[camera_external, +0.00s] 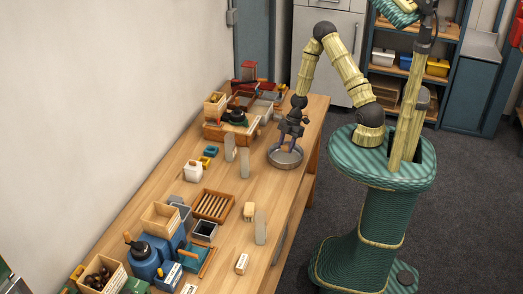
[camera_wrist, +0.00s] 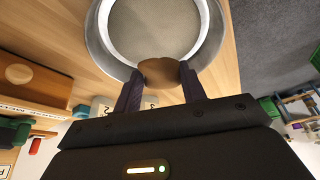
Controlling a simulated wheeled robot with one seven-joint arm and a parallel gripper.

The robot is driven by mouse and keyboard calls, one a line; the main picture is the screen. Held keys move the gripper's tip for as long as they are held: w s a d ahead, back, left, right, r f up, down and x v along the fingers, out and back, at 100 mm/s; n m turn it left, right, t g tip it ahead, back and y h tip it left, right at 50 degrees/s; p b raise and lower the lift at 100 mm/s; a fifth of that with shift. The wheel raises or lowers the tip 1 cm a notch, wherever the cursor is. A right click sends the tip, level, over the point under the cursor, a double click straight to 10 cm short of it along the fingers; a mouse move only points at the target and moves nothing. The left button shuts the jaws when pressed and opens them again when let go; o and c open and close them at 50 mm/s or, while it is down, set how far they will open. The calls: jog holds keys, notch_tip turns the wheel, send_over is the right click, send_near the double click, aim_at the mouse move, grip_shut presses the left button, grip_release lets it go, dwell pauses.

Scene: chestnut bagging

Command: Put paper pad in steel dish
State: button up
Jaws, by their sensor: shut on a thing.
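The steel dish (camera_external: 285,157) is a round, shallow metal bowl near the right edge of the table. In the wrist view its rim (camera_wrist: 98,38) and beige-grey floor (camera_wrist: 152,28) show just beyond my fingertips. My gripper (camera_external: 287,143) points down over the dish. In the wrist view my gripper (camera_wrist: 162,84) is shut on a small brown, rounded piece (camera_wrist: 160,73), which overlaps the dish's near rim in the picture. I cannot tell whether this piece is the paper pad, or whether it touches the dish.
Upright grey pieces (camera_external: 229,147) stand left of the dish. Wooden boxes (camera_external: 230,133) crowd the far end. The tabletop just in front of the dish is clear.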

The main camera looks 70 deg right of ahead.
aim_at(286, 152)
jog(key=shift+f, duration=0.15)
jog(key=shift+f, duration=2)
jog(key=shift+f, duration=0.1)
jog(key=o, duration=0.9)
jog(key=shift+o, duration=0.2)
jog(key=p+v, duration=0.2)
jog(key=v, duration=1)
jog(key=shift+s+a+r, duration=0.1)
jog(key=shift+r, duration=0.1)
